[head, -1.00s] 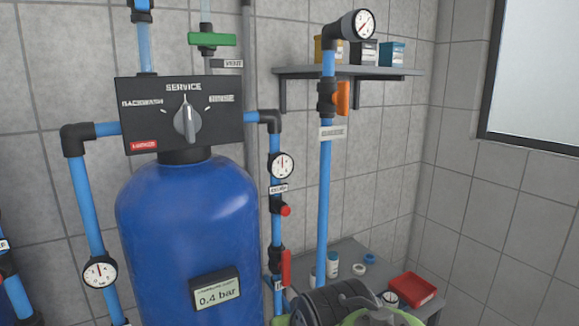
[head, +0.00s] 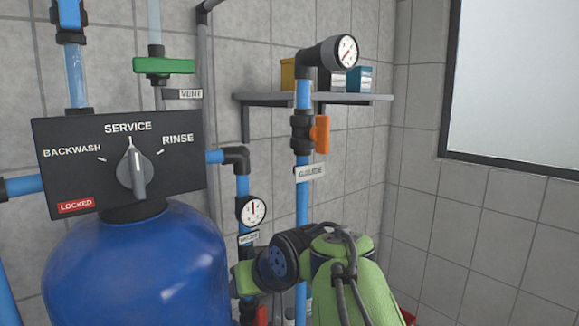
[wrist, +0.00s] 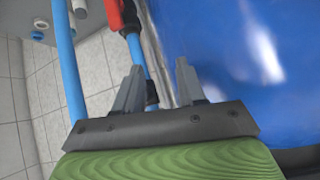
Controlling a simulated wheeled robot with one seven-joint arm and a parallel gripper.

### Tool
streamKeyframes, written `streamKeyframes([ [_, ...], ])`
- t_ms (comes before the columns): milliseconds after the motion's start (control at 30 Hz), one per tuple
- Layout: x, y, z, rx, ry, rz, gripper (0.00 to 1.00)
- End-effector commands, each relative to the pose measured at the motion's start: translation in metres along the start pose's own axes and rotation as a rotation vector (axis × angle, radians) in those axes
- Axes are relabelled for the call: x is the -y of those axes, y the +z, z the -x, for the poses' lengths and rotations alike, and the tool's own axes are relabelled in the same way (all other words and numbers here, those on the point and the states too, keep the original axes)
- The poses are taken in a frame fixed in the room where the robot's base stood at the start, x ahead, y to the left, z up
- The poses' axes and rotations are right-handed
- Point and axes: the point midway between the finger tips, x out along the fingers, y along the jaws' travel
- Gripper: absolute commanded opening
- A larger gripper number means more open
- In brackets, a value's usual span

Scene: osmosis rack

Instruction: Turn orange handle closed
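The orange handle (head: 322,134) is on a black valve on the vertical blue gauge pipe (head: 302,205), below a round gauge (head: 346,50). It stands upright, in line with the pipe. My gripper (wrist: 158,82) shows in the wrist view with its two grey fingers apart and nothing between them. In that view it points past the blue tank toward blue pipes and a red handle (wrist: 120,15). The orange handle does not show there. In the head view my green arm is low, below the orange handle and apart from it; the gripper fingers are hidden.
The blue tank (head: 135,265) with its service panel (head: 120,155) stands at the left. A second gauge (head: 251,210) is on the pipe beside it. A shelf (head: 370,98) with boxes is behind the gauge pipe. A window is at the right.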

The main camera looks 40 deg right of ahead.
Motion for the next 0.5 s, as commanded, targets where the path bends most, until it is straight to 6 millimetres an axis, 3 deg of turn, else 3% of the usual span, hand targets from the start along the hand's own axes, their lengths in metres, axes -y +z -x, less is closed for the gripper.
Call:
streamKeyframes([
  [167,-0.035,-0.050,0.025,-0.106,-0.061,-0.013,0.39],
  [267,-0.069,-0.087,0.064,-0.228,-0.111,-0.009,0.39],
  [367,-0.104,-0.114,0.126,-0.380,-0.147,0.016,0.39],
  [400,-0.117,-0.121,0.156,-0.444,-0.154,0.034,0.39],
  [500,-0.141,-0.125,0.235,-0.599,-0.145,0.097,0.39],
])
